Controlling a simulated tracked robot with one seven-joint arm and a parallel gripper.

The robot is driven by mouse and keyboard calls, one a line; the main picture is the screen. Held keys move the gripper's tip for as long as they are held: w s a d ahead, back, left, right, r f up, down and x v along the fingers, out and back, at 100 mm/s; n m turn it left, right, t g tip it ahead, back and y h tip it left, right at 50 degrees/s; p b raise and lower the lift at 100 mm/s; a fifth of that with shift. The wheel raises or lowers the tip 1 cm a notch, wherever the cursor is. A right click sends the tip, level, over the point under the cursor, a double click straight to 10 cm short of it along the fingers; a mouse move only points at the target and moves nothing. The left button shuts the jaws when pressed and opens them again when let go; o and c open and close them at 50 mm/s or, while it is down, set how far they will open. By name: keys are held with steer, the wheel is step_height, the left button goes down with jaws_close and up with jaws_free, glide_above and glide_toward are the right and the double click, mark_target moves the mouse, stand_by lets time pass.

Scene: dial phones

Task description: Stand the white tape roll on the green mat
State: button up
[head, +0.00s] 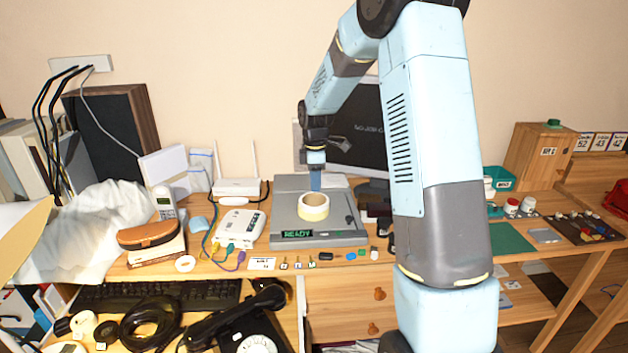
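A cream-white tape roll (314,207) lies flat, its hole facing up, on the grey machine with a green READY display. My gripper (316,184) points down just behind the roll's back rim. Its tip is small here, and I cannot tell whether its fingers are open or touch the roll. A smaller white ring (185,264) lies flat on the desk at the left, and another whitish roll (83,324) is at the lower left. The green mat (510,239) lies on the desk to the right, partly hidden by my arm, with no roll visible on it.
The grey machine (290,226) stands mid-desk before a dark monitor (350,130). A white router (238,187) is behind left. A grey card (545,236) and a dark tray (583,230) of small parts lie right of the mat. My arm hides the desk between.

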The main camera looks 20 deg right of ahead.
steer(key=shift+f, duration=4.35)
jaws_close()
steer(key=shift+r, duration=0.15)
steer(key=shift+r, duration=2.4)
